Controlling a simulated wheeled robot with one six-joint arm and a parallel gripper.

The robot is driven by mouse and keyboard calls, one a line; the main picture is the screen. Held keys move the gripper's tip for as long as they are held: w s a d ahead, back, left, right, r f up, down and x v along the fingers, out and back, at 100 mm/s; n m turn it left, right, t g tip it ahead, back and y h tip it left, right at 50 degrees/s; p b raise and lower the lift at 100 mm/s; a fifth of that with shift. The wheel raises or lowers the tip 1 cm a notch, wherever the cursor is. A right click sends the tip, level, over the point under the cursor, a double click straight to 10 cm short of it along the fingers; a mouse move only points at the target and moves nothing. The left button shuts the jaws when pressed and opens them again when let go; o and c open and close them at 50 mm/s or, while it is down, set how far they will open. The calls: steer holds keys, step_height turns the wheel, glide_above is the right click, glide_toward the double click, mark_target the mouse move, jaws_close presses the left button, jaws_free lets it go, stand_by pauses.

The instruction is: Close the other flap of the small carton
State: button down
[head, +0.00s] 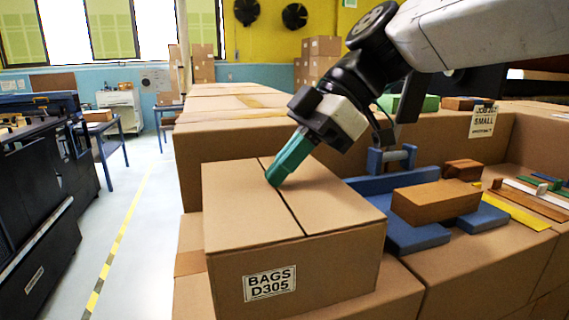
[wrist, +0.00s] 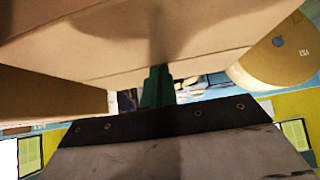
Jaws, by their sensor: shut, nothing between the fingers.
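The small carton (head: 295,270), labelled BAGS D305, stands in front of me in the head view. Its left top flap (head: 232,205) and right top flap (head: 335,200) both look flat, with a thin dark seam between them. My gripper (head: 275,182) is shut and empty, its green fingers pointing down at the carton's top near the seam. The fingertips look to be at or just above the cardboard; I cannot tell if they touch. In the wrist view the green fingers (wrist: 158,88) are close together below a broad cardboard surface (wrist: 150,35).
Blue trays (head: 415,238) and a brown wooden block (head: 436,201) lie right of the carton. Larger cardboard boxes (head: 235,142) stand behind it. A black machine (head: 40,180) is at far left, with open floor (head: 140,230) between. A tan rounded shape (wrist: 275,58) shows in the wrist view.

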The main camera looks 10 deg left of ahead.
steer(key=shift+r, duration=0.5)
steer(key=r, duration=0.4)
steer(key=shift+w+d, duration=0.25)
steer(key=v, duration=0.8)
steer(key=s+d+f+m+t+h, duration=0.1)
steer(key=s+d+f+m+h, duration=0.1)
steer(key=s+d+f+m, duration=0.2)
steer(key=s+d+f+m+t+h, duration=0.2)
steer(key=s+d+f+m, duration=0.3)
steer(key=d+f+m, duration=0.6)
steer(key=s+d+f+m+t+h, duration=0.2)
steer(key=s+d+f+m, duration=0.3)
steer(key=d+f+m, duration=0.3)
steer(key=d+f+h, duration=0.1)
steer(key=d+f, duration=0.3)
steer(key=f, duration=0.1)
steer(key=shift+h, duration=0.3)
